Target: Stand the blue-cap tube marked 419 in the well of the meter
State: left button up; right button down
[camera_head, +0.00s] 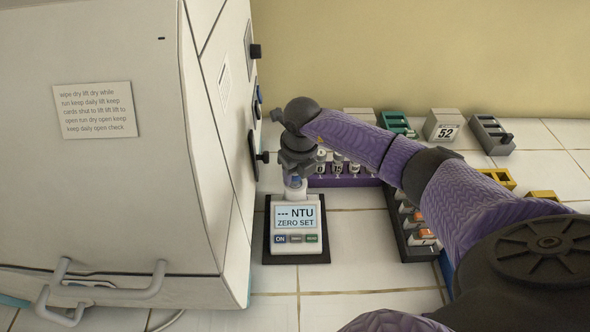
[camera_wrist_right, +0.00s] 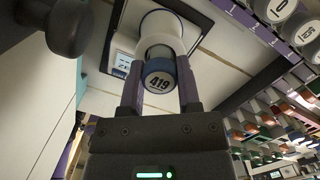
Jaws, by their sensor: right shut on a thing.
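The blue-cap tube marked 419 (camera_wrist_right: 158,80) is between the fingers of my right gripper (camera_wrist_right: 160,85), which is shut on it at the cap. In the head view, my right gripper (camera_head: 296,178) points down over the back of the meter (camera_head: 297,245), with a bit of the blue cap (camera_head: 295,182) showing. The meter reads "--- NTU, ZERO SET". Its white round well (camera_wrist_right: 162,24) lines up with the tube's lower end in the right wrist view. The tube seems to enter the well, but how deep is unclear. My left gripper is out of view.
The large white incubator (camera_head: 110,190) stands close left of the meter, with dark knobs (camera_head: 256,51) sticking out. A purple rack (camera_head: 345,181) of capped tubes is behind right, and a dark rack (camera_head: 394,222) is to the right. A block marked 52 (camera_head: 444,126) stands further back.

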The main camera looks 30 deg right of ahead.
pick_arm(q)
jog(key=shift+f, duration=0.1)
pick_arm(e)
jog(key=shift+f, duration=0.15)
jog(key=c, duration=0.7)
grip_release()
jog(key=o, duration=0.5)
jog(key=shift+c, duration=0.2)
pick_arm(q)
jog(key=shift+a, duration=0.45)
pick_arm(e)
jog(key=r, duration=0.3)
jog(key=r+p, duration=0.1)
jog(key=r, duration=0.2)
jog(key=s+r, duration=0.1)
jog(key=r, duration=0.2)
jog(key=shift+p, duration=0.35)
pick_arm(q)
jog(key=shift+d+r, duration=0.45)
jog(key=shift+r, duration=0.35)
pick_arm(e)
jog(key=shift+s+r, duration=0.1)
jog(key=shift+r, duration=0.35)
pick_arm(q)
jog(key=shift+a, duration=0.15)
